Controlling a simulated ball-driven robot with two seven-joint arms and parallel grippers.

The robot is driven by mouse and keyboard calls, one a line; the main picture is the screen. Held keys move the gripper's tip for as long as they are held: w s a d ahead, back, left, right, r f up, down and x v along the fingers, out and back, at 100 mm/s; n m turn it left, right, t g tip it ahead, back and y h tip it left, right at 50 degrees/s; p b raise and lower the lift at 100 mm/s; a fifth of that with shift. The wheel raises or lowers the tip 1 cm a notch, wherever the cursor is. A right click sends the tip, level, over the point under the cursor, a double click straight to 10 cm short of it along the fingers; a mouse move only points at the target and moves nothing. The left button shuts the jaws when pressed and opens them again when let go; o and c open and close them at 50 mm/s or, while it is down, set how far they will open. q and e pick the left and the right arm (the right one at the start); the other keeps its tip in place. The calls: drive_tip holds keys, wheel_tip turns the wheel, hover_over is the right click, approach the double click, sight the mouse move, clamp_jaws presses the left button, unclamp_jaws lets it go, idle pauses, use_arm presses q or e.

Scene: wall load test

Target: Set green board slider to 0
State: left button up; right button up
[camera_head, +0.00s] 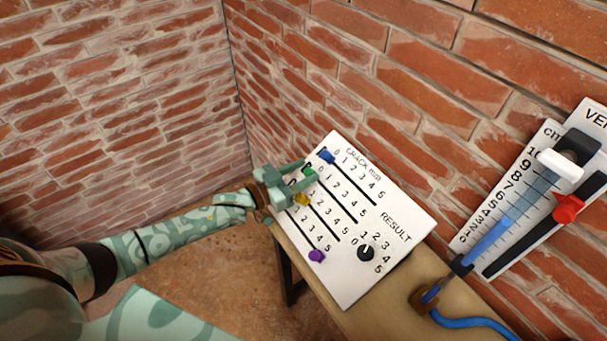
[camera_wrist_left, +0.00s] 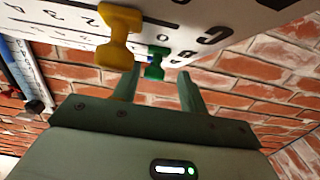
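The white board (camera_head: 401,229) marked "CRACK mm" carries several sliders in slots numbered 0 to 5. The green slider knob (camera_head: 310,172) is at the upper-left end of its slot, close to the 0. My left gripper (camera_head: 307,171) is at that knob with its fingers apart. In the left wrist view the green knob (camera_wrist_left: 156,62) shows between and just beyond the open fingertips (camera_wrist_left: 159,72); I cannot tell whether they touch it. The yellow knob (camera_wrist_left: 120,38) is close beside one finger. My right gripper is not in view.
The blue knob (camera_head: 326,157) is just above the green one, and the yellow knob (camera_head: 302,199) just below. The purple knob (camera_head: 317,256) is near 5. A black RESULT dial (camera_head: 365,253) and a blue-liquid gauge (camera_head: 501,226) are to the right. Brick walls stand behind.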

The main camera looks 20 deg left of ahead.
use_arm(q)
drive_tip(key=shift+s+a, duration=0.1)
drive_tip(key=shift+s, duration=0.25)
drive_tip(key=p+v, duration=0.1)
drive_tip(key=v, duration=1.4)
drive_tip(key=shift+s+a, duration=0.15)
drive_tip(key=shift+a, duration=0.15)
